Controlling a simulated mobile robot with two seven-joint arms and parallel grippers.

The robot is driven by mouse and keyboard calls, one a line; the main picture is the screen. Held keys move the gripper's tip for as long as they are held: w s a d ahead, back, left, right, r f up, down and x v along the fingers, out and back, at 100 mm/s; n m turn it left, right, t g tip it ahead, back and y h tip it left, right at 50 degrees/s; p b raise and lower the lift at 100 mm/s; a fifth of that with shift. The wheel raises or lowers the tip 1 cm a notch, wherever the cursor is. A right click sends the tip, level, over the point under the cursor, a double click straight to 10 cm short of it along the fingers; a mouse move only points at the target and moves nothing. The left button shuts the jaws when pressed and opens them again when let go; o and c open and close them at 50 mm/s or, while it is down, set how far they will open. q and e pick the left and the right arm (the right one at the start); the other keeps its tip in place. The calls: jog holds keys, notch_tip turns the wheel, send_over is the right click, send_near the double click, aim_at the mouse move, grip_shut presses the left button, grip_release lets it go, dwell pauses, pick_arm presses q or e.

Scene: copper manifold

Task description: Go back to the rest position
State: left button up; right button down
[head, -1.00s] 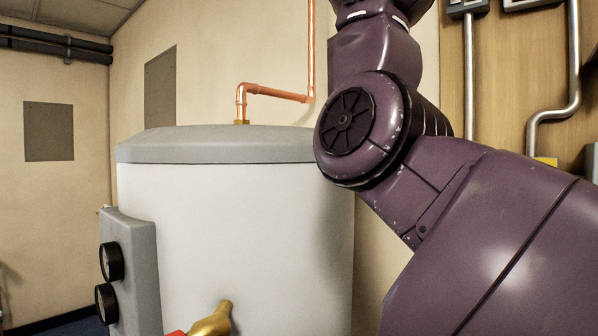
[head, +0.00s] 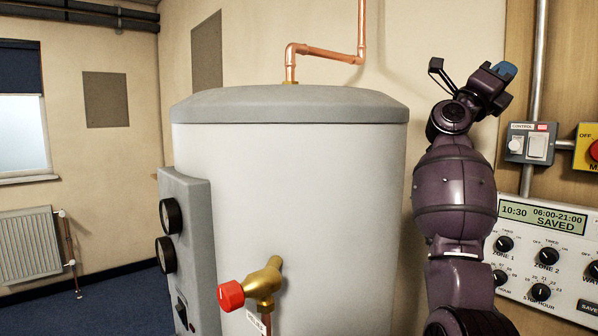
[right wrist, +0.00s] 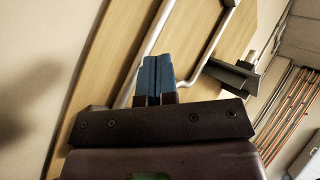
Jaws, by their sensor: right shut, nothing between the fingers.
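My right arm rises at the right of the head view, in front of the wall beside the cylinder, with the right gripper (head: 505,70) at its top. The gripper points up and its blue fingertips show. In the right wrist view the two blue fingers of the right gripper (right wrist: 157,75) lie together, shut, with nothing between them. My left gripper is in neither view.
A white cylinder (head: 300,190) with a grey lid stands left of my right arm. It carries a brass valve with a red knob (head: 231,295). A control panel (head: 550,250) reading "SAVED" and a control switch box (head: 530,142) are on the right wall. A copper pipe (head: 330,54) rises from the lid.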

jog(key=s+a+f+n+t+y, duration=0.15)
jog(key=f+n+t+y, duration=0.55)
jog(key=f+n, duration=0.7)
jog(key=s+a+f+n+t+y, duration=0.1)
jog(key=a+f+n+t+y, duration=0.25)
jog(key=f+n+y, duration=1)
jog(key=s+a+f+n+t+y, duration=0.2)
jog(key=f+n+t, duration=0.5)
jog(key=f, duration=1.3)
jog(key=s+a+f+n+g+y, duration=0.1)
jog(key=s+f+n+g, duration=0.2)
jog(key=s+f, duration=0.5)
jog(key=s+a+f+n+g+y, duration=0.1)
jog(key=s+f+n+g+y, duration=0.25)
jog(key=f, duration=0.75)
jog(key=s+a+f+n+g+h, duration=0.1)
jog(key=s+f+g, duration=0.2)
jog(key=s, duration=0.6)
jog(key=s+a+f+g+h, duration=0.1)
jog(key=s+f+g, duration=0.2)
jog(key=s+f, duration=0.5)
jog(key=shift+s+n+h, duration=0.3)
jog(key=shift+s+n, duration=0.1)
jog(key=shift+s, duration=0.65)
jog(key=shift+f, duration=0.1)
